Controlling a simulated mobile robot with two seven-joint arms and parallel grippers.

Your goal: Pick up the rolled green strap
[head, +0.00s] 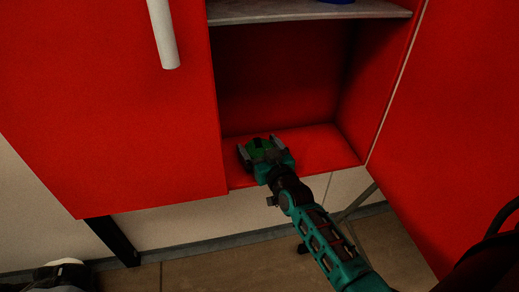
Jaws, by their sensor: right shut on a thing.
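The rolled green strap (262,146) is on or just above the red floor of the open cabinet compartment, near its front left. My right gripper (261,148) reaches in from the lower right and is shut on the strap, with one finger on each side of it. The gripper partly hides the strap, and I cannot tell whether the strap still touches the compartment floor. My left gripper is not in the head view.
A grey shelf (300,11) spans the top of the compartment, with a blue item (337,1) on it. A red door (110,110) with a white handle (163,35) is on the left. A red panel (445,130) stands at right. Tiled floor lies below.

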